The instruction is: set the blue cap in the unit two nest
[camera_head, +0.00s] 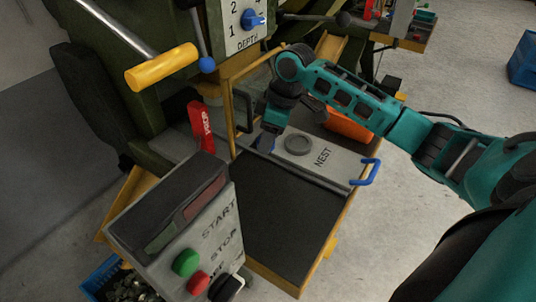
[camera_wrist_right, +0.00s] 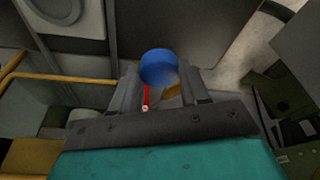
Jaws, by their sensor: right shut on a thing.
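My right gripper (camera_head: 268,140) is shut on the blue cap (camera_wrist_right: 159,67). The cap shows between the fingertips in the wrist view; in the head view it is mostly hidden by the gripper. The gripper hangs at the left end of the grey plate marked NEST (camera_head: 341,164), left of its round grey nest (camera_head: 299,145). Part of the round nest shows at the upper left of the wrist view (camera_wrist_right: 61,10). I cannot tell how high the cap is above the plate. My left gripper is not in view.
A blue handle (camera_head: 369,172) stands at the plate's right end. A red tag (camera_head: 201,126) and yellow rail (camera_head: 234,122) stand left of the gripper. A button box (camera_head: 211,246) is in front. The dark tabletop (camera_head: 285,212) before the plate is clear. An orange bin (camera_head: 347,125) sits behind.

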